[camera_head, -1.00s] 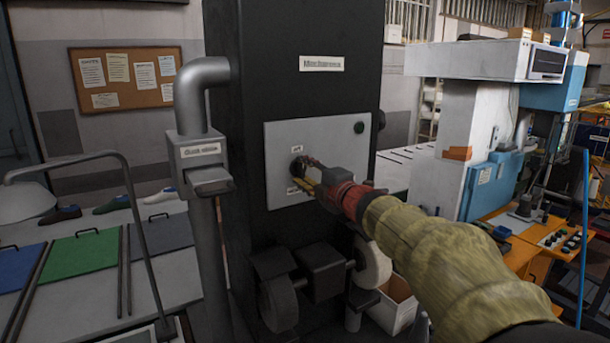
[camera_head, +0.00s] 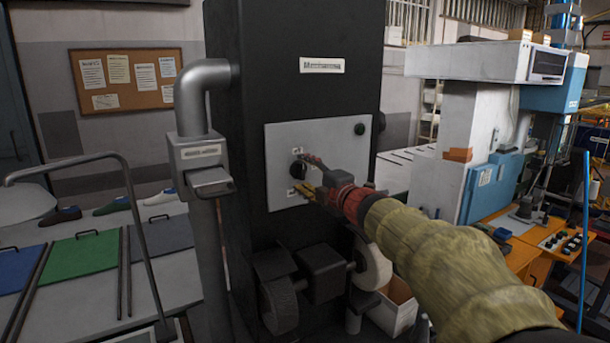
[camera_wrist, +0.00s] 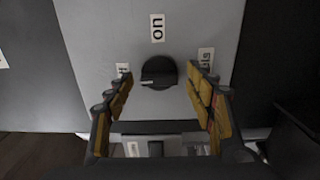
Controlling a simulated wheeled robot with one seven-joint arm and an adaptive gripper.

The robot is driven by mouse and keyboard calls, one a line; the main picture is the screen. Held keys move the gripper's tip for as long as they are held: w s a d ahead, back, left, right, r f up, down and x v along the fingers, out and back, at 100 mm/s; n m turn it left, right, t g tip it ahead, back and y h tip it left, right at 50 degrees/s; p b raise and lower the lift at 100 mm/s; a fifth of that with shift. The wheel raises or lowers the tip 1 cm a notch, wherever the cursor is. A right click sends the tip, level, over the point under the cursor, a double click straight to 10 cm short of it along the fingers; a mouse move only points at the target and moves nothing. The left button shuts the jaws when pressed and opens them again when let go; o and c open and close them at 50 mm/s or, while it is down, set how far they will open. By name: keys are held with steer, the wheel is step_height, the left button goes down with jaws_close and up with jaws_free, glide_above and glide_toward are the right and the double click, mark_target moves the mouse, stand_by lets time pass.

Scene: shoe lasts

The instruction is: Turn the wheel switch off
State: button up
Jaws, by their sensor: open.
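The wheel switch (camera_head: 298,169) is a small round black knob on the light grey panel (camera_head: 345,150) of the black machine. In the wrist view the knob (camera_wrist: 163,71) sits between the fingertips, with a light mark on its left side. A label (camera_wrist: 157,27) reading like "on", upside down, lies above it. Partly covered labels (camera_wrist: 122,69) lie to its left and right. My gripper (camera_head: 303,175) is open in front of the panel, its fingers on either side of the knob. In the wrist view the gripper (camera_wrist: 163,82) shows a clear gap around the knob.
A grey pipe with a box (camera_head: 200,160) stands left of the panel. Dark rollers (camera_head: 280,305) jut out below it. A white and blue machine (camera_head: 470,130) stands to the right.

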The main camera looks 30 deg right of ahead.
steer(key=s, duration=1.1)
steer(key=shift+s+d, duration=0.2)
steer(key=shift+s, duration=0.2)
